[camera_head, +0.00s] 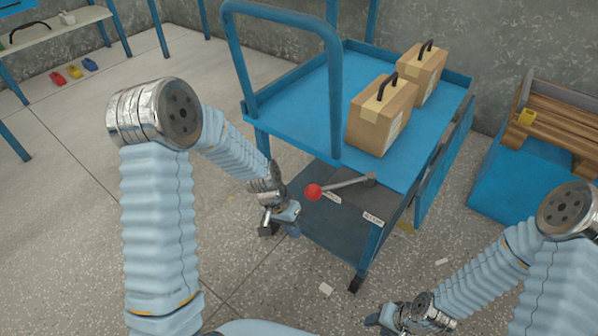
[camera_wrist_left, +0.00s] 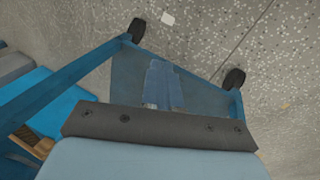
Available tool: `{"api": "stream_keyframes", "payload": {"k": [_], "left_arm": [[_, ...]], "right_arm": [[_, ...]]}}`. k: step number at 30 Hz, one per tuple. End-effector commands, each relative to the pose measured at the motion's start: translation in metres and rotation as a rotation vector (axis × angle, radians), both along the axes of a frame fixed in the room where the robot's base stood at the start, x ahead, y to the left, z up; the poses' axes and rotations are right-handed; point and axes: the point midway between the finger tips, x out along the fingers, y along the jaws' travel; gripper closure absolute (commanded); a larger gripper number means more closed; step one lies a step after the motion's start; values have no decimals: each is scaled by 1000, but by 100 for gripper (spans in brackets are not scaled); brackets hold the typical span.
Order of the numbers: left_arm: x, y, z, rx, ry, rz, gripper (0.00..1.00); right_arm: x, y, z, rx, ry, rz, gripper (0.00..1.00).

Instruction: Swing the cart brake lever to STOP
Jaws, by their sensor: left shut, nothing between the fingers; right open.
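The brake lever (camera_head: 345,185) is a grey bar with a red ball knob (camera_head: 314,192) at its left end, mounted on the dark lower part of the blue cart (camera_head: 300,82). Its bar points left from the pivot. One small white label (camera_head: 333,198) lies just under the knob, another (camera_head: 373,217) lies nearer the front leg; I cannot read either surely. My left gripper (camera_head: 293,230) is shut and empty, left of and below the knob, apart from it. In the left wrist view, its blue fingers (camera_wrist_left: 163,86) lie together before the cart's lower shelf; the lever is not seen there. My right gripper (camera_head: 374,321) is open, low at the bottom edge.
Two cardboard boxes (camera_head: 380,116) (camera_head: 421,72) with black handles stand on the cart top. A tall blue push handle (camera_head: 333,100) rises at its left. A blue container with a wooden pallet (camera_head: 560,125) stands right. A shelf (camera_head: 55,28) is far left.

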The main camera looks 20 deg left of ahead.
Motion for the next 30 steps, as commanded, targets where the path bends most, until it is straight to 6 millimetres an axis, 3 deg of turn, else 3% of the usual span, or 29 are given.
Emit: {"api": "stream_keyframes", "payload": {"k": [1,3,6,9,12,17,26,30], "left_arm": [[28,11,46,-19,-43,-65,100],[47,23,112,-62,-79,-175,100],[52,38,205,-131,-138,-330,100],[40,49,277,-188,-193,-462,100],[25,57,320,-224,-229,-550,100],[15,61,344,-245,-246,-604,100],[15,60,342,-246,-243,-604,100],[14,54,332,-246,-241,-604,100]], "right_arm": [[0,-1,-3,-1,0,-1,57],[0,-1,-5,-2,-1,-3,57],[1,-2,-7,-3,-1,-4,57],[1,-3,-8,-4,-2,-4,57],[1,-3,-9,-4,-2,-5,57],[1,-3,-9,-4,-3,-6,57],[1,-3,-9,-4,-3,-6,57],[1,-3,-11,-4,-3,-6,57]]}}
